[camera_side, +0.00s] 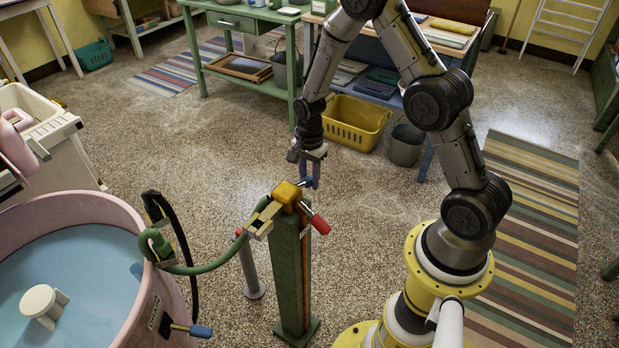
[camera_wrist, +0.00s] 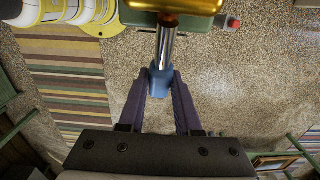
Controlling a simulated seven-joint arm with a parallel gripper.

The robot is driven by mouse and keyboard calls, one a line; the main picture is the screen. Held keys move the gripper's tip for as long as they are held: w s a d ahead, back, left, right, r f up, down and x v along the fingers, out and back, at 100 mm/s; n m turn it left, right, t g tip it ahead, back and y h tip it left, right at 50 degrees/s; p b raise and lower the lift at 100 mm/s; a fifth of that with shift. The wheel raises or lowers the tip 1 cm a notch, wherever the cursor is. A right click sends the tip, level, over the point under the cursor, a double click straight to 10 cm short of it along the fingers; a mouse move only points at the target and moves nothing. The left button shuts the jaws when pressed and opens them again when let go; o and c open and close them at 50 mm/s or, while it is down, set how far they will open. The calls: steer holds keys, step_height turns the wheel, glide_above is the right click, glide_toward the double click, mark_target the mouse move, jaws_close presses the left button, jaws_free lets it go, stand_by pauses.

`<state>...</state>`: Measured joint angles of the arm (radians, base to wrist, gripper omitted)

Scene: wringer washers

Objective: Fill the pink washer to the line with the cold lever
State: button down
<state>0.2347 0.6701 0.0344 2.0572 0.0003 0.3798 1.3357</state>
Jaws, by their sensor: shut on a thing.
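The pink washer (camera_side: 170,285) stands at lower left, with a pale blue surface inside around a white agitator (camera_side: 42,303). I cannot make out a fill line. A brass valve (camera_side: 286,194) tops a green post (camera_side: 288,265); it also shows in the wrist view (camera_wrist: 180,5). A red lever (camera_side: 317,222) points to the lower right. My gripper (camera_side: 309,180) is on the valve's far side. In the wrist view, my gripper (camera_wrist: 160,90) is shut on the blue cold lever (camera_wrist: 161,80), at the end of a metal stem. The fingers partly hide this lever in the side view.
A green hose (camera_side: 215,265) runs from the valve to the pink rim, beside a black hose (camera_side: 185,240). A blue-handled tap (camera_side: 200,331) sticks out low on the washer. A grey post (camera_side: 252,275) stands behind the green one. A yellow basket (camera_side: 355,122) is farther back.

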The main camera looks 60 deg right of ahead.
steer(key=shift+f, duration=0.1)
stand_by(0.6)
steer(key=shift+a+f+y, duration=0.25)
steer(key=shift+f+y, duration=0.15)
steer(key=shift+y, duration=0.5)
steer(key=c, duration=0.6)
jaws_free()
step_height(320, 180, up, 14)
steer(key=d, duration=0.2)
steer(key=shift+f, duration=0.2)
